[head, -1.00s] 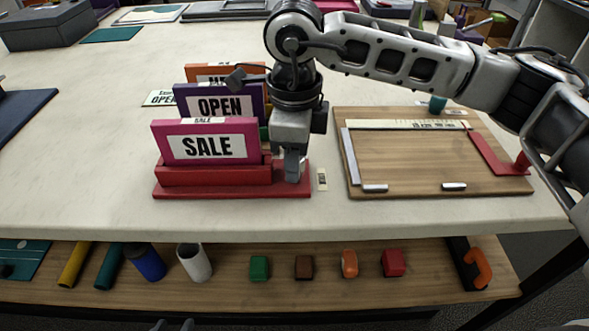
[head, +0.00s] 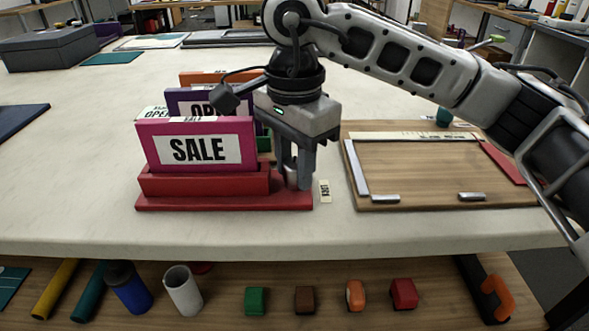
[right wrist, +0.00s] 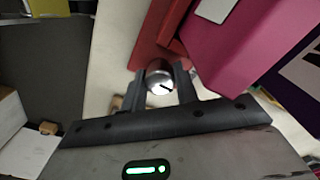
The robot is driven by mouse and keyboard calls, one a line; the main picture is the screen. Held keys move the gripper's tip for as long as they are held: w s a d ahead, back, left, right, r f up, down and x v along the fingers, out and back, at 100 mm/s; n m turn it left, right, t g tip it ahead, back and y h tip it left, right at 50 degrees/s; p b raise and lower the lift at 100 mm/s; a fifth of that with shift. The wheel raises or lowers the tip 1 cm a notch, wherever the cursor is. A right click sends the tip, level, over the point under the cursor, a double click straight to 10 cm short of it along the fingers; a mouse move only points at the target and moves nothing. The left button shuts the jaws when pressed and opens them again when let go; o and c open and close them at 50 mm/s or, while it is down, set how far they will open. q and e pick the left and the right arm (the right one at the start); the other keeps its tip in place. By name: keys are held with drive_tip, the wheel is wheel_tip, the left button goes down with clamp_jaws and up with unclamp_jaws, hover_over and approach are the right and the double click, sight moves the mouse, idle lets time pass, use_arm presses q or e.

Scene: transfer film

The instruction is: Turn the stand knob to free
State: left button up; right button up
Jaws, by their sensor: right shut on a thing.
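The red stand (head: 222,203) is near the front edge of the table. It holds a pink SALE sign (head: 196,146), with a purple sign (head: 180,100) and an orange sign (head: 215,77) behind it. The silver stand knob (right wrist: 159,77) has a dark line on its face and sits at the base's right end. My right gripper (head: 294,178) points down there, shut on the knob, with one finger on each side in the right wrist view. A small label (head: 325,191) lies just right of the base; its text is too small to read. My left gripper is out of view.
A wooden board (head: 430,165) with rails lies to the right of the stand. A lower shelf (head: 225,300) in front carries tubes and several coloured blocks. A grey box (head: 55,48) stands back left. The table left of the stand is mostly clear.

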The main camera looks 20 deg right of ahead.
sight(295, 163)
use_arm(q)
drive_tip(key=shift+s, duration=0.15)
use_arm(e)
drive_tip(key=shift+r+n, duration=0.2)
drive_tip(key=shift+n, duration=0.4)
drive_tip(key=o, duration=0.7)
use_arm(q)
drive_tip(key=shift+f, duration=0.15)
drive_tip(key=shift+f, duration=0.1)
use_arm(e)
drive_tip(key=shift+f, duration=0.1)
